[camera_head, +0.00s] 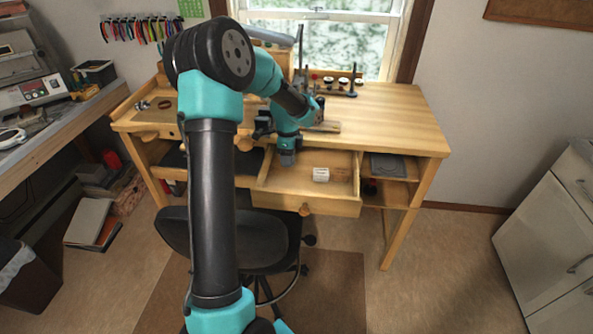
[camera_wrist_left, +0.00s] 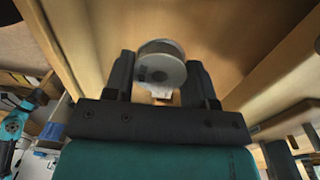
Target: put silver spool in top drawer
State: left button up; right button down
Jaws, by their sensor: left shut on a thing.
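The silver spool (camera_wrist_left: 161,62) is a round grey flanged reel, seen close up in the left wrist view between the two dark fingers. My left gripper (camera_wrist_left: 161,76) is shut on it. In the head view my left gripper (camera_head: 287,160) points down over the left back part of the open top drawer (camera_head: 282,183). The spool is hidden there behind the gripper and arm. The drawer is pulled out from the wooden desk and its light wood floor shows. How high the spool is above the drawer floor I cannot tell. My right gripper is not in view.
The desk top (camera_head: 390,115) is clear at the right. Small tools and a stand (camera_head: 352,85) are at the back. A black chair (camera_head: 270,240) stands below the drawer.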

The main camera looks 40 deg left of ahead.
pick_arm(q)
send_over(288, 179)
notch_tip(288, 179, down, 4)
jog(key=shift+d+f, duration=0.1)
jog(key=shift+f, duration=1.8)
jog(key=shift+f, duration=0.15)
jog(key=o, duration=1)
jog(key=r, duration=1.2)
jog(key=shift+w+a+r, duration=0.15)
jog(key=shift+w+a, duration=0.1)
jog(key=shift+w, duration=0.1)
